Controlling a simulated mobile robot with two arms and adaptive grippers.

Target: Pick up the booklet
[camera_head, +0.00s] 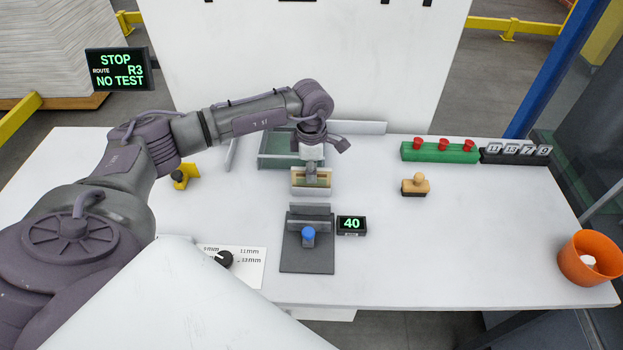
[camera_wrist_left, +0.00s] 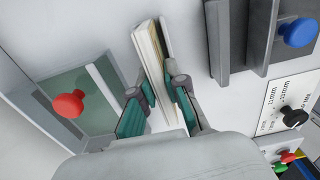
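The booklet (camera_head: 322,182) is a cream and tan, thick block of pages held upright near the middle of the table. In the left wrist view its page edges (camera_wrist_left: 149,48) run between my fingers. My left gripper (camera_head: 311,172) reaches down over it from above. In the left wrist view the teal-padded fingers (camera_wrist_left: 160,88) lie close against both of its faces and appear shut on it. Part of the booklet is hidden by the fingers. I cannot tell whether its lower edge touches the table. My right gripper is not in view.
A green-grey tray (camera_head: 272,161) is just behind the booklet. A dark press with a blue knob (camera_head: 308,233) and a "40" display (camera_head: 351,225) stand in front. A wooden stamp (camera_head: 415,186), green block (camera_head: 440,156) and orange bin (camera_head: 590,259) are to the right.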

